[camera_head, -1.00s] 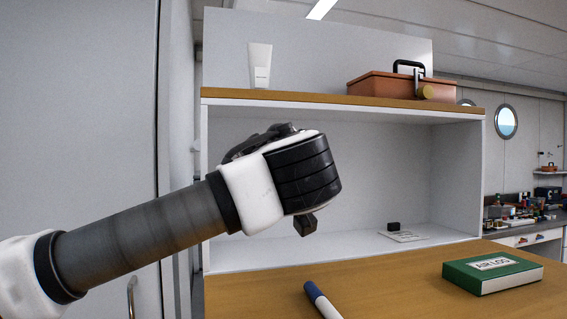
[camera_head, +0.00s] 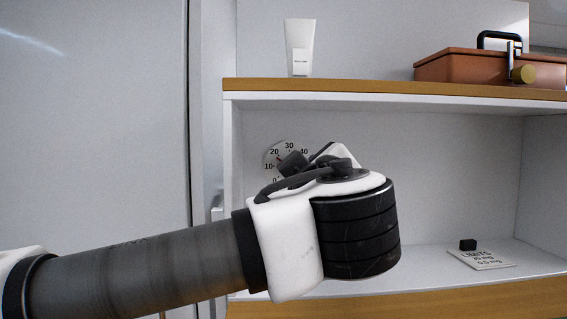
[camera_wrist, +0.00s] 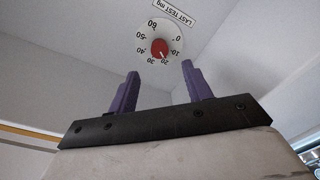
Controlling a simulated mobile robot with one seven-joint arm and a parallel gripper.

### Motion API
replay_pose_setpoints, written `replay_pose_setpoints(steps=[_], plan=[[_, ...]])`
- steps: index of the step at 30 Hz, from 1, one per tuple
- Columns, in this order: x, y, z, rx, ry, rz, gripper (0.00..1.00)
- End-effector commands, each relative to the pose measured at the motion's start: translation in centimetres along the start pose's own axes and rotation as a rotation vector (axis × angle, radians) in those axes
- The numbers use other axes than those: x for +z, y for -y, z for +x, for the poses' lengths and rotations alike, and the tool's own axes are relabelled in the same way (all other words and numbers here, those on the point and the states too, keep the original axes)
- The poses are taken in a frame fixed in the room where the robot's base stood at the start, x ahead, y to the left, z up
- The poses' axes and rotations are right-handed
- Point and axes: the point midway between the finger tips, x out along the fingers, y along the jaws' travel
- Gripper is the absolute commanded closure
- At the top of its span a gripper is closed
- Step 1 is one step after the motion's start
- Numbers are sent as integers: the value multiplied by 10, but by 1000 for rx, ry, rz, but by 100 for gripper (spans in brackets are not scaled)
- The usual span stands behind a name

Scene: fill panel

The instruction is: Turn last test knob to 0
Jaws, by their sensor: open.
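The last test knob is a red knob (camera_wrist: 160,48) on a white round dial (camera_wrist: 159,42) numbered 0 to 60, under a "LAST TEST mg" label (camera_wrist: 174,12); the dial looks upside down in the wrist view. The knob's white mark appears to point near 20. In the head view the dial (camera_head: 273,158) is on the cabinet's back wall, partly hidden by my arm. My gripper (camera_wrist: 160,71) is open, its two purple fingers apart and empty. The knob shows beyond and between the fingertips, apart from them.
The dial sits inside a white cabinet bay under a wooden shelf (camera_head: 400,90). A white tube (camera_head: 299,45) and an orange toolbox (camera_head: 470,68) stand on that shelf. A limits card (camera_head: 482,259) and a small black block (camera_head: 467,244) lie on the bay floor at right.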

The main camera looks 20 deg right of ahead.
Motion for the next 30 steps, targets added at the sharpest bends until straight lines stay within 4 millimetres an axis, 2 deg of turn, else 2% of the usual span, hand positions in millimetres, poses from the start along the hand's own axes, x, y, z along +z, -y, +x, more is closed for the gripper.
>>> replay_pose_setpoints(steps=[1,6,12,18,25,26,30], plan=[[-3,-3,12,-2,2,0,50],[-3,-3,48,0,3,-2,50],[-2,-2,76,0,2,-1,50],[0,0,88,0,0,0,50],[0,0,88,0,0,0,50],[0,0,88,0,0,0,52],[0,0,88,0,0,0,70]])
